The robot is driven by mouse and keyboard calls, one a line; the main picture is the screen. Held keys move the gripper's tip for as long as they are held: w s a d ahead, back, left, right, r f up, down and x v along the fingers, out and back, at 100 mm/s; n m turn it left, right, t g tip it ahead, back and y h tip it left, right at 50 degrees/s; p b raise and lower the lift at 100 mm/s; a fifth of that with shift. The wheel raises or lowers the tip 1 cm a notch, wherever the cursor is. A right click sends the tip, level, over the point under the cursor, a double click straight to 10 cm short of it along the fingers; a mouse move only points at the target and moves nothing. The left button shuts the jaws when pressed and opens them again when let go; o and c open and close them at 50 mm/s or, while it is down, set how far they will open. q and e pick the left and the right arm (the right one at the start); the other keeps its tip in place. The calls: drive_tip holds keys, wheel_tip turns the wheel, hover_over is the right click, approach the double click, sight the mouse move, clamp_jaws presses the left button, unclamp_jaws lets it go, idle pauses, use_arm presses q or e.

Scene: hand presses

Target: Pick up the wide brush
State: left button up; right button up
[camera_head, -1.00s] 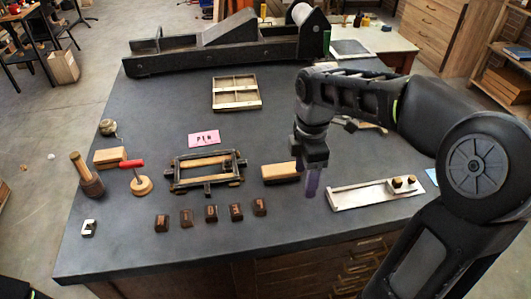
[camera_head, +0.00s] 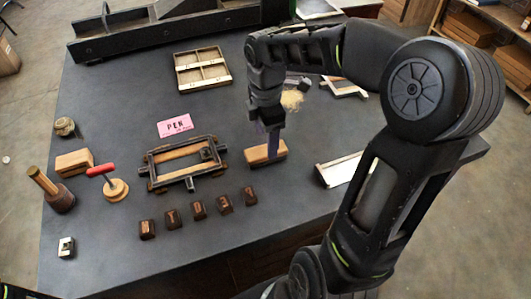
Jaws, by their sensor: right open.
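A light wooden block (camera_head: 259,156) lies on the dark bench top, right of the black press frame. It may be the body of the wide brush; I cannot see bristles on it. My right gripper (camera_head: 273,144) points down at the block's right half, open, with its fingers overlapping the block in view. I cannot tell whether they touch it. A tan, bristle-like patch (camera_head: 292,99) shows behind my right arm, partly hidden, and could also belong to a brush.
The black frame (camera_head: 186,186) and several dark small blocks (camera_head: 198,209) stand left and in front. Bench space behind the wooden block is clear.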

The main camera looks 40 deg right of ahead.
drive_tip(key=shift+f, duration=0.2)
wheel_tip(320, 180, down, 5)
drive_tip(key=shift+w+f+p, duration=0.1)
drive_tip(key=shift+p, duration=0.45)
drive_tip(key=shift+c, duration=0.3)
clamp_jaws()
idle(0.6)
